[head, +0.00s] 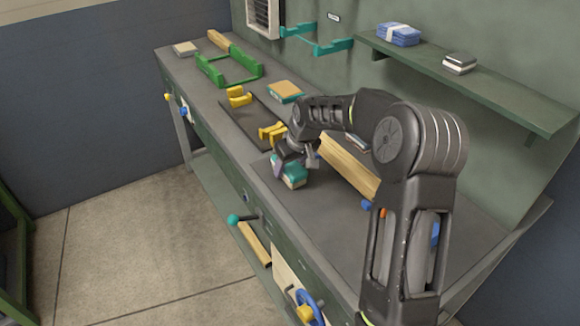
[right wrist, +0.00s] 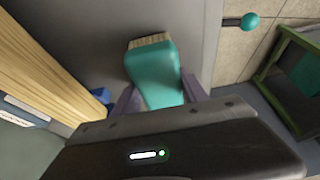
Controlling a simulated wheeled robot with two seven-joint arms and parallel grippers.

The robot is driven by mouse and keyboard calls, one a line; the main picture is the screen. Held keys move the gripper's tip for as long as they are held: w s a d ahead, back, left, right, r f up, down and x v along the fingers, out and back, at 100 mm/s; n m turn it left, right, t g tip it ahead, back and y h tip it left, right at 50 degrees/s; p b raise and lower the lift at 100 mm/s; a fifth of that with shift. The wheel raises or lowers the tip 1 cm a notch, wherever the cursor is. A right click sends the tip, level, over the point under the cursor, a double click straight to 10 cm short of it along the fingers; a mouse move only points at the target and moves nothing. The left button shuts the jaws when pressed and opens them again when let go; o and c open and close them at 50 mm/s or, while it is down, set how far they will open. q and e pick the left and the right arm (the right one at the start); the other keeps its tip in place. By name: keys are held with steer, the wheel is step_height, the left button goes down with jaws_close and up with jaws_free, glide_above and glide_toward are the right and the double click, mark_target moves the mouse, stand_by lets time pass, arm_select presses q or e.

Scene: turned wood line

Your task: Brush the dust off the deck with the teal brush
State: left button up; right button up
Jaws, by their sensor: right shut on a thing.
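The teal brush (head: 293,172) has pale bristles and is at the bench's front edge in the head view. My right gripper (head: 292,158) is shut on it from above. In the right wrist view the teal brush (right wrist: 152,75) sits between the two fingers, its bristles pointing away from the gripper. I cannot tell whether the bristles touch the surface. The grey bench top (head: 330,208) lies under and around the brush. I cannot make out dust on it or tell which part is the deck. My left gripper is out of view.
A long wooden beam (head: 345,165) lies behind the brush. A dark plate (head: 238,122) with yellow blocks (head: 240,97) is to the left. A green frame (head: 228,82) stands farther back. A teal-knobbed handle (head: 235,219) sticks out at the front. A shelf (head: 480,82) hangs above.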

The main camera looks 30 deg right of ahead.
steer(key=v, duration=0.3)
steer(key=shift+w+r+p, duration=0.25)
steer(key=shift+r+p, duration=0.15)
steer(key=shift+w+r+p, duration=0.15)
steer(key=shift+r+p, duration=0.55)
steer(key=shift+r, duration=0.25)
steer(key=shift+r+p, duration=0.7)
steer(key=shift+r, duration=0.6)
